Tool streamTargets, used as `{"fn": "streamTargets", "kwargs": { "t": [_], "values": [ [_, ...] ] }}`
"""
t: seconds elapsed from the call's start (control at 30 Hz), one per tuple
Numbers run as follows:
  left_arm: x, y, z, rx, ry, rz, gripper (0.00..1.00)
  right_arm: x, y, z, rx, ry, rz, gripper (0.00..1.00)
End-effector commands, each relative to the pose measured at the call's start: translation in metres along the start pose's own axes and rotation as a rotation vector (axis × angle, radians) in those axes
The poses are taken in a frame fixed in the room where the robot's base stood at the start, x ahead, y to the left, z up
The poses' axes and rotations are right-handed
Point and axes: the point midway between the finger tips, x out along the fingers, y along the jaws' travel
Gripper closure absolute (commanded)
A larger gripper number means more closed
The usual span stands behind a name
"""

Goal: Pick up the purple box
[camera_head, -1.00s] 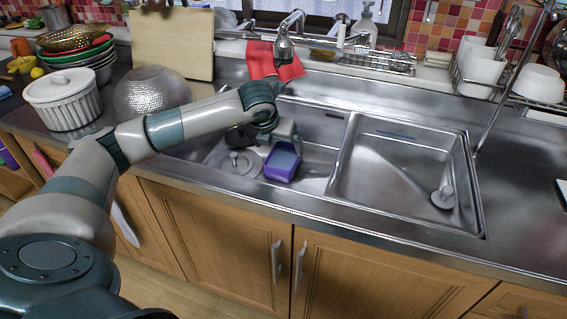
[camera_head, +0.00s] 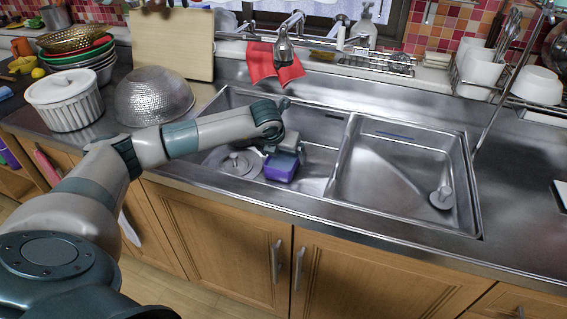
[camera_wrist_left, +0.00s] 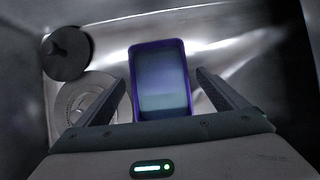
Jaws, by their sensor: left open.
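The purple box (camera_head: 281,168) sits in the left basin of the steel sink, partly hidden by my left gripper in the head view. In the left wrist view the box (camera_wrist_left: 161,82) is open-topped with a purple rim and lies between the two fingers. My left gripper (camera_wrist_left: 165,100) is open, with one finger on each side of the box and a visible gap on both sides. In the head view the left gripper (camera_head: 284,156) is down inside the basin at the box. My right gripper is not in view.
The sink's divider (camera_head: 343,150) stands right of the box, with the right basin beyond it. A drain (camera_head: 238,163) lies left of the box. A metal bowl (camera_head: 153,97) and white pot (camera_head: 64,102) stand left on the counter.

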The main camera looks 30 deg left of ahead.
Motion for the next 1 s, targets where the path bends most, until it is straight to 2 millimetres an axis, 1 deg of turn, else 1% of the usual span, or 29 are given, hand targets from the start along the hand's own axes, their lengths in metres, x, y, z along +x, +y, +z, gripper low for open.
{"fn": "streamTargets", "kwargs": {
  "t": [0.1, 0.2, 1.0],
  "values": [
    [0.013, 0.001, 0.000, -0.001, 0.001, 0.002, 0.08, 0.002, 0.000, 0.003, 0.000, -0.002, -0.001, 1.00],
    [0.018, 0.001, 0.001, -0.001, -0.001, 0.001, 0.08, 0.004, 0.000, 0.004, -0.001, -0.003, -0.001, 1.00],
    [0.020, 0.001, -0.001, 0.000, -0.001, 0.001, 0.08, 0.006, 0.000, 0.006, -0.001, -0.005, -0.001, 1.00]
  ]
}}
